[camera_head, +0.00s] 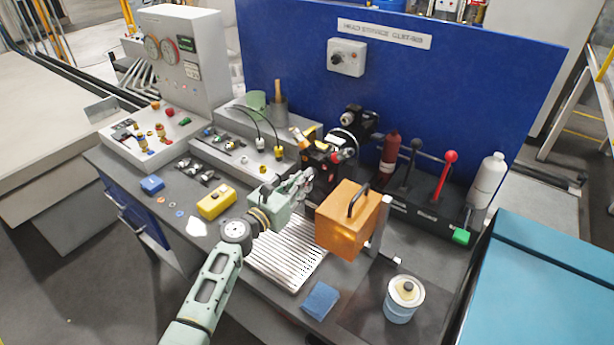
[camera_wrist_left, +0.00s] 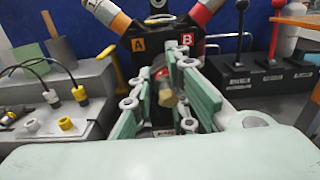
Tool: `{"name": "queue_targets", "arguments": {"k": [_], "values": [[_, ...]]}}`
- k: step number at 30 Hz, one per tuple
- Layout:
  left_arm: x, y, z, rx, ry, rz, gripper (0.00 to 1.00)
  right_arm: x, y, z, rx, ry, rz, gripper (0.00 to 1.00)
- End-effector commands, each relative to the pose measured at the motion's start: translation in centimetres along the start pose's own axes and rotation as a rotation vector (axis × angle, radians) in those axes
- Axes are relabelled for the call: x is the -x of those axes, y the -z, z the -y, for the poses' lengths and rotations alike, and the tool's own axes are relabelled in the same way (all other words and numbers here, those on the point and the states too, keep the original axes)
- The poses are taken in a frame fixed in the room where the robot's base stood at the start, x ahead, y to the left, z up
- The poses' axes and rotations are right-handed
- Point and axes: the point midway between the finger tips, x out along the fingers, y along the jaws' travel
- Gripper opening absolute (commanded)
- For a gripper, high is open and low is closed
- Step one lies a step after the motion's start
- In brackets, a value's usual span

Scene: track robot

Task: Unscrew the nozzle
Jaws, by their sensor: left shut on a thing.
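My left gripper (camera_head: 302,182) reaches in from the left to the dark machine head (camera_head: 322,155) in front of the blue panel. In the left wrist view, its green-padded fingers (camera_wrist_left: 165,98) are closed around a small brass-coloured nozzle (camera_wrist_left: 167,94). The nozzle points toward the camera, in front of the black block (camera_wrist_left: 160,48) that carries an orange A label and a red B label. The fingers partly hide the nozzle, and I cannot tell whether it is still seated in the block. In the head view the gripper hides the nozzle. My right gripper is not in view.
An orange box (camera_head: 345,222) with a black handle stands close right of the gripper. A ribbed metal plate (camera_head: 287,252) lies below. A yellow box (camera_head: 216,202), blue sponge (camera_head: 320,300) and blue-grey can (camera_head: 403,300) stand around it. Levers, including a red-knobbed one (camera_head: 450,157), rise at right.

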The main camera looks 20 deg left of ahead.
Motion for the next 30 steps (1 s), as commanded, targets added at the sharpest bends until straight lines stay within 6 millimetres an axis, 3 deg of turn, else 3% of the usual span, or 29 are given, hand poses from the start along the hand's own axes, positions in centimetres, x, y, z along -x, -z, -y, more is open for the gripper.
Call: {"name": "queue_targets", "arguments": {"k": [1,11,28,29,30], "values": [[-0.1,-1.2,-0.8,0.002,-0.017,0.02,0.0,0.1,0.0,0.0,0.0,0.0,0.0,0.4],[-0.1,-1.3,-0.8,0.035,-0.017,0.019,0.0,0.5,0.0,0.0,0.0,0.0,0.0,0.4],[-0.2,-1.2,-0.7,0.509,-0.012,0.022,0.0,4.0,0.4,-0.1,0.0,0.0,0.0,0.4],[-0.1,-1.0,-0.7,0.51,-0.011,0.022,0.16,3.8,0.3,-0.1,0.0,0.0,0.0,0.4],[-0.1,-0.9,-0.7,0.506,-0.011,0.022,0.2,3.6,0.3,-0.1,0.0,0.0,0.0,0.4]]}}
